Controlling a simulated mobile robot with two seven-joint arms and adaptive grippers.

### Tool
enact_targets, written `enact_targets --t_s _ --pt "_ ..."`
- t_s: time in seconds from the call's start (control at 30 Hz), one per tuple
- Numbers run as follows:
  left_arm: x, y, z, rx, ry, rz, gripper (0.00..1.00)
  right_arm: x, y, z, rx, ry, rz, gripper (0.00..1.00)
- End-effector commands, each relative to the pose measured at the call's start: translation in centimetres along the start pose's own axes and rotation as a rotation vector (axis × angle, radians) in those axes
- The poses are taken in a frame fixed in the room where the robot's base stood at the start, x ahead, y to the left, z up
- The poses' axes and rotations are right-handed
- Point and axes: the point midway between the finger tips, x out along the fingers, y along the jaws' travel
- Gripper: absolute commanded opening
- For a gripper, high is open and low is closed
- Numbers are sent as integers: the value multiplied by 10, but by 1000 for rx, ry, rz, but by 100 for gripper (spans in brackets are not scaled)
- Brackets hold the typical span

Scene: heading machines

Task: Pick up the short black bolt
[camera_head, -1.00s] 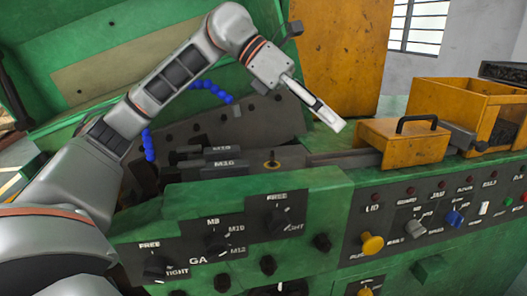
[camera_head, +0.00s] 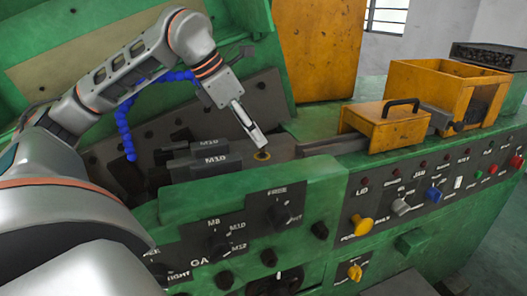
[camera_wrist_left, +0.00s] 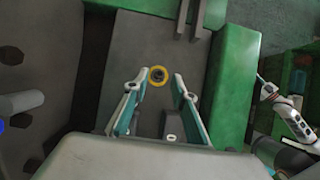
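The short black bolt (camera_head: 262,152) is a small dark piece in a yellow-ringed hole on the grey machine bed. In the left wrist view the bolt (camera_wrist_left: 158,75) shows as a dark round head inside the yellow ring, just beyond the fingertips and between their lines. My left gripper (camera_head: 256,141) points down just above and left of the ring. In the left wrist view the left gripper (camera_wrist_left: 156,88) has its two fingers spread, with nothing between them. A white arm part, apparently my right arm, shows at that view's right edge; its finger state is unclear.
Grey blocks marked M10 (camera_head: 205,166) lie left of the bolt. A green control panel (camera_head: 330,178) with knobs stands in front. A yellow box with a black handle (camera_head: 385,128) and an open yellow bin (camera_head: 430,85) are to the right. A blue hose (camera_head: 125,130) hangs behind.

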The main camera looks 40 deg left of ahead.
Motion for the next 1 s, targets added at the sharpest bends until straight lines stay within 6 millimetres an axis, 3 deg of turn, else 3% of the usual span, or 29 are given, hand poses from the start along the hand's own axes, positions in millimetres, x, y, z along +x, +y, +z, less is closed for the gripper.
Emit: enact_targets --t_s 0.23,0.53,0.57,0.67,1.0 --pt "34 0 3 0 2 -2 26 1 0 2 0 0 0 40" --pt "40 0 3 1 0 -2 26 1 -1 2 1 1 -1 40" --pt "40 0 3 1 0 -2 24 1 -1 2 1 1 -1 40" --pt "40 0 3 0 0 -2 0 1 -1 2 1 1 -1 40" --pt "39 0 4 0 0 -2 0 1 0 1 1 1 -1 40"
